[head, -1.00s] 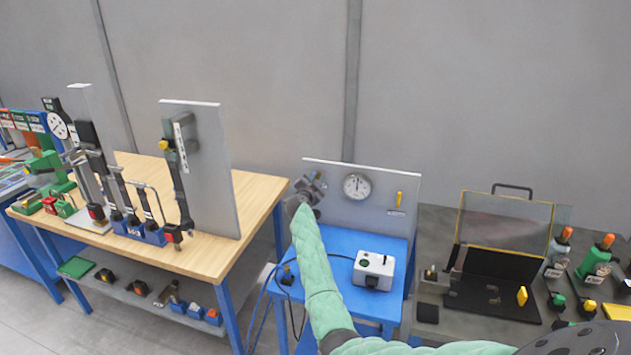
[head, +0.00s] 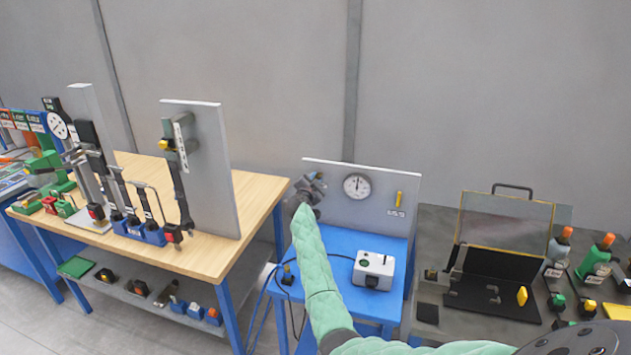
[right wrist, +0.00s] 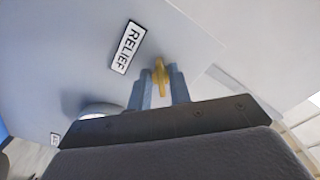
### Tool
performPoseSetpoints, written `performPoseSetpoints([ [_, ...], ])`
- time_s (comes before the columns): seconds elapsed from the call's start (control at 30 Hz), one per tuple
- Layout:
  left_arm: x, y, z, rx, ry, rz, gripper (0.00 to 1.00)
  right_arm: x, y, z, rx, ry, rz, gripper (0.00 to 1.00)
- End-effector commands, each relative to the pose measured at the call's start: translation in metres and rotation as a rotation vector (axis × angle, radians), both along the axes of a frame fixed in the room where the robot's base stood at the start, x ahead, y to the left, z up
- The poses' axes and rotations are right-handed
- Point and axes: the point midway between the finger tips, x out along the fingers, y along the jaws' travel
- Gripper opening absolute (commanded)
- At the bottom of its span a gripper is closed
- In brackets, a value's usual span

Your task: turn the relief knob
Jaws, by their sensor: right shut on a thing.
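The relief knob is a narrow yellow handle (right wrist: 161,78) on the pale upright panel (head: 345,208), beside a label reading RELIEF (right wrist: 127,47). My right gripper is shut on it in the right wrist view (right wrist: 160,88), with one blue-grey finger on each side. In the head view my right gripper (head: 314,184) is at the panel's upper left and hides the knob. My left gripper is not in view.
A round dial gauge (head: 357,187) and a second yellow handle (head: 399,198) are on the same panel, right of my gripper. A white box (head: 374,268) with a cable stands on the blue table (head: 338,297) below. A wooden bench (head: 250,205) stands left.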

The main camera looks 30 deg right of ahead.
Motion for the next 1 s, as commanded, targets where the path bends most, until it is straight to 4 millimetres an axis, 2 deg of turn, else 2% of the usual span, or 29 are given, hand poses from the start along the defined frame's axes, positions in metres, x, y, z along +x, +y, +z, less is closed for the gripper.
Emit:
performPoseSetpoints([
  [0.7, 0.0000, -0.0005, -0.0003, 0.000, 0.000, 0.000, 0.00, -0.0002, 0.0017, -0.0042, 0.003, 0.004, 0.001, 0.00],
  [0.73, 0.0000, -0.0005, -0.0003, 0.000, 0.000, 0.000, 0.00, -0.0002, 0.0017, -0.0042, 0.003, 0.004, 0.001, 0.26],
  [0.8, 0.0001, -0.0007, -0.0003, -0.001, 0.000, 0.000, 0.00, -0.0002, 0.0014, -0.0038, 0.003, 0.004, 0.001, 0.39],
  [1.0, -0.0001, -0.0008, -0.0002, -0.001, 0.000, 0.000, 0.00, -0.0002, 0.0006, -0.0020, 0.001, 0.002, 0.001, 0.41],
])
